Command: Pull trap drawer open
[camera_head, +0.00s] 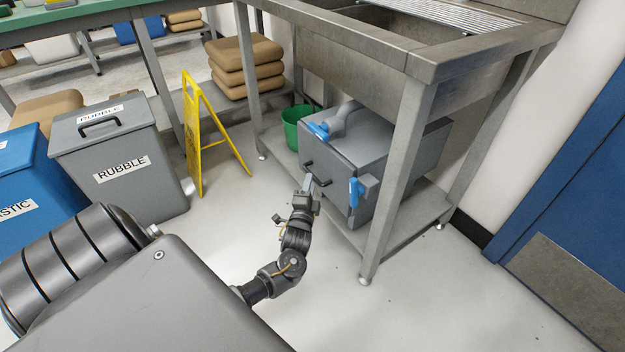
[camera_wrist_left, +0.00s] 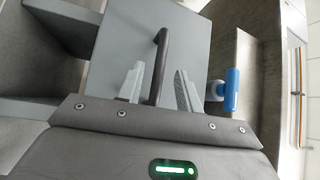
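The trap is a grey box (camera_head: 383,150) on the low shelf under the sink, with blue-handled valves on it. Its drawer front (camera_head: 325,158) faces my left arm and carries a dark bar handle (camera_head: 320,175). The drawer looks flush with the box. My left gripper (camera_head: 307,183) is at the handle. In the left wrist view its two fingers (camera_wrist_left: 159,78) are apart, with the handle (camera_wrist_left: 160,52) between them and gaps visible on both sides. A blue valve handle (camera_wrist_left: 232,90) is just right of the fingers. My right gripper is not in view.
A sink-table leg (camera_head: 397,180) stands close right of the trap. A green bucket (camera_head: 293,125) is behind it. A yellow floor sign (camera_head: 200,135) and a grey rubble bin (camera_head: 118,160) stand left. The floor before the drawer is clear apart from my arm.

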